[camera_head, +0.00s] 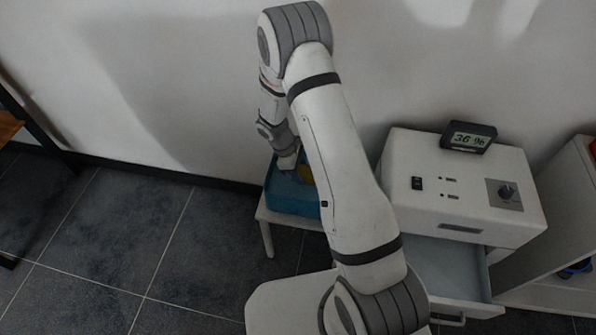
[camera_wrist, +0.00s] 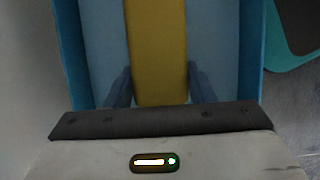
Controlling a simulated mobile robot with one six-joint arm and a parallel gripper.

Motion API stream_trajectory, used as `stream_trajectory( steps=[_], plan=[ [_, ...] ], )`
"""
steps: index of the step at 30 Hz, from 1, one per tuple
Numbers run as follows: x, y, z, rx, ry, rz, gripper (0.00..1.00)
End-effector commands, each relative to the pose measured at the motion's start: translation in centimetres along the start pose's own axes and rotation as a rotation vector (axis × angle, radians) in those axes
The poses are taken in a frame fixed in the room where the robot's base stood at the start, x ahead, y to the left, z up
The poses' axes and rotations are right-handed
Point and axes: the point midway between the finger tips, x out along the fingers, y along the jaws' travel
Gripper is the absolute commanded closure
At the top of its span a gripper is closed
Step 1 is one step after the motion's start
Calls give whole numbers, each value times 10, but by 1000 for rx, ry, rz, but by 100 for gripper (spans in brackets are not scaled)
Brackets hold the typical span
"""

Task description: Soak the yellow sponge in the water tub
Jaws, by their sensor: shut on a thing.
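The yellow sponge (camera_wrist: 159,50) is between the two fingers of my gripper (camera_wrist: 159,86) in the wrist view, and the gripper is shut on it. The blue water tub (camera_head: 290,193) stands on a small white table left of the white device in the head view. Its blue walls also show on both sides of the sponge in the wrist view (camera_wrist: 256,50). My gripper is down at the tub, with the sponge within its walls as seen from above. In the head view my arm hides part of the tub and most of the sponge. I cannot tell how deep the sponge sits.
A white shelf (camera_head: 560,215) is at far right. The tiled floor at left is clear.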

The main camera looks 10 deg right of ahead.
Motion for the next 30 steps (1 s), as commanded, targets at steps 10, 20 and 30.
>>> stream_trajectory(
  steps=[10, 20, 30],
  plan=[
    [-29, 0, 12, 1, 1, 1, 72],
    [-51, 0, 21, 1, 1, 0, 72],
    [-50, 0, 21, 1, 0, 0, 72]
  ],
)
